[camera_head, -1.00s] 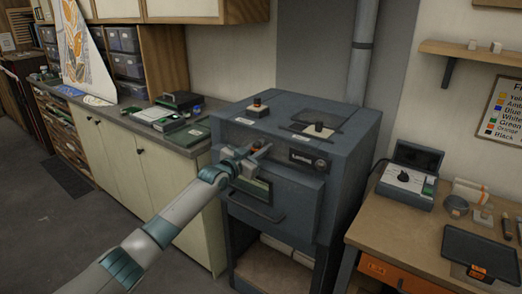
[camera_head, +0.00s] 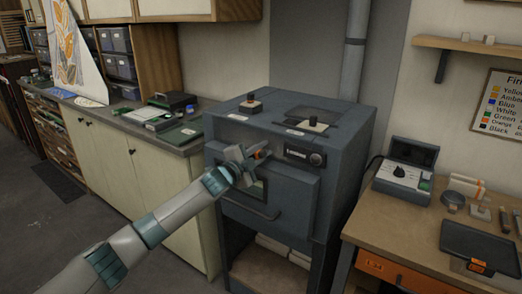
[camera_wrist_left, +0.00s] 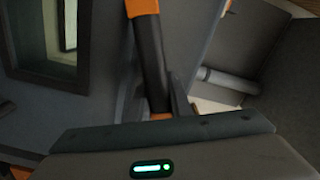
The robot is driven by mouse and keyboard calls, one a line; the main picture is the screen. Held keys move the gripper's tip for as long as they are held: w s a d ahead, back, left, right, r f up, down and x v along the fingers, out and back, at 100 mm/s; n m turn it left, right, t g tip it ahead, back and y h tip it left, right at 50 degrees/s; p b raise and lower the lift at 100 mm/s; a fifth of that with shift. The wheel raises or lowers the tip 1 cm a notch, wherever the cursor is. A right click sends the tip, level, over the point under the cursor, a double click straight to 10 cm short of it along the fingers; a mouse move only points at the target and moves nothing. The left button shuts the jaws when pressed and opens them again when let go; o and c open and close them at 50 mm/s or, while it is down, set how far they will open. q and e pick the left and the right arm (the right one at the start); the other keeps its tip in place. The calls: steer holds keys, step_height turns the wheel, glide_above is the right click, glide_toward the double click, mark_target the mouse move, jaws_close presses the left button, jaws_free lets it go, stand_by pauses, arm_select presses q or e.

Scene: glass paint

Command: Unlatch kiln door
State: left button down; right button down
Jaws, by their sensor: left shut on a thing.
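The blue-grey kiln (camera_head: 345,135) stands in the middle of the head view. Its front door (camera_head: 290,195) looks closed, with a small window and a bar handle (camera_head: 252,208). A latch lever with an orange tip (camera_head: 260,154) is on the upper front. My left gripper (camera_head: 248,157) is at this lever, shut on it. In the left wrist view the dark lever (camera_wrist_left: 150,60) with orange ends runs up from between the fingers, beside the window frame (camera_wrist_left: 75,70). The fingers partly hide the lever. My right gripper is not in view.
A label plate with a knob (camera_head: 304,155) is just right of the latch. Two small knobs sit on the kiln's top (camera_head: 270,118). A wooden bench (camera_head: 390,215) with a control box (camera_head: 405,175) stands right. A cabinet (camera_head: 165,180) stands left.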

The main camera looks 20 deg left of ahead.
arm_select(q)
steer(key=m, duration=0.1)
steer(key=f+m, duration=0.1)
steer(key=m, duration=0.2)
steer(key=shift+d+f+m, duration=0.2)
steer(key=shift+f+m, duration=0.15)
steer(key=shift+m, duration=0.05)
steer(key=shift+s, duration=0.1)
steer(key=c, duration=1.6)
jaws_free()
steer(key=shift+f, duration=0.1)
